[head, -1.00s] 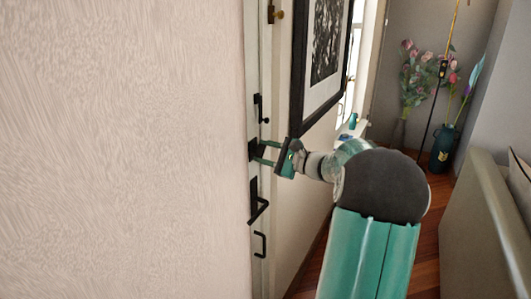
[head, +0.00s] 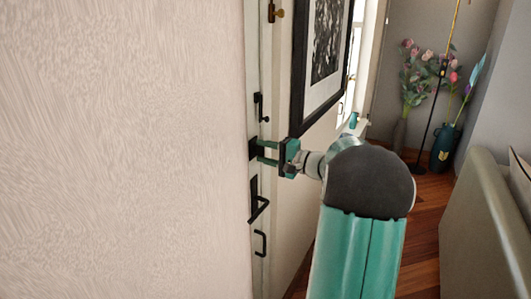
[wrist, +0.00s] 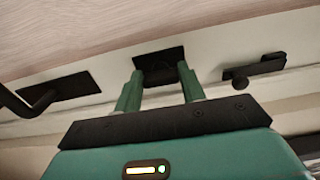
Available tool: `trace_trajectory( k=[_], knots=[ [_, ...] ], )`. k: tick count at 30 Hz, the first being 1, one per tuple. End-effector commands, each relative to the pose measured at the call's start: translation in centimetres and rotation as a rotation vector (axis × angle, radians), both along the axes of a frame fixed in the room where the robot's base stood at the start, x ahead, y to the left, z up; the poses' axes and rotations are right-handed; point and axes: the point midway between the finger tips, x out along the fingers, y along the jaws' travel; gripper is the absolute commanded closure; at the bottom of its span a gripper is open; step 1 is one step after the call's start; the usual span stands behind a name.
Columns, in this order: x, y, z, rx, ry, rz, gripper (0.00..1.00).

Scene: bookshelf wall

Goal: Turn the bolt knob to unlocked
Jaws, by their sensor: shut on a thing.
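The bolt knob (wrist: 160,76) is a small black knob on a square black plate (wrist: 150,54) on the pale door. In the wrist view it sits between the two green fingers of my gripper (wrist: 160,69), which is shut on it. In the head view my gripper (head: 259,152) reaches left to the black plate (head: 253,149) at the door's edge. The fingers lie one above the other there. They and the plate hide the knob in that view, and I cannot tell how far it is turned.
A black latch (head: 259,107) is above the plate, and a black lever handle (head: 258,205) and a pull handle (head: 261,243) are below it. A framed picture (head: 297,90) hangs close above my arm. A beige wall (head: 120,150) fills the left. A sofa (head: 490,225) stands at right.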

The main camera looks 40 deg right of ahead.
Motion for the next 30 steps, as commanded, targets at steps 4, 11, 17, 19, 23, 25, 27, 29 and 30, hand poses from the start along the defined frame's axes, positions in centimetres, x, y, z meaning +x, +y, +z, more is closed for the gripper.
trace_trajectory(
  k=[4,11,17,19,23,25,27,29,30],
  knots=[
    [-0.03,-0.09,-0.04,-0.019,-0.006,-0.002,0.83],
    [-0.04,-0.10,-0.04,-0.024,-0.008,-0.002,0.83],
    [-0.04,-0.11,-0.03,-0.024,-0.007,-0.003,0.52],
    [-0.03,-0.10,-0.03,-0.023,-0.008,-0.002,0.38],
    [-0.02,-0.06,-0.02,-0.023,-0.008,-0.002,0.38],
    [-0.01,-0.05,-0.01,-0.023,-0.008,-0.001,0.38],
    [-0.03,-0.05,-0.01,-0.023,-0.008,-0.001,0.38],
    [-0.19,-0.12,0.00,-0.023,-0.008,-0.001,0.38],
    [-0.40,-0.21,0.00,-0.023,-0.008,-0.002,0.38]
  ],
)
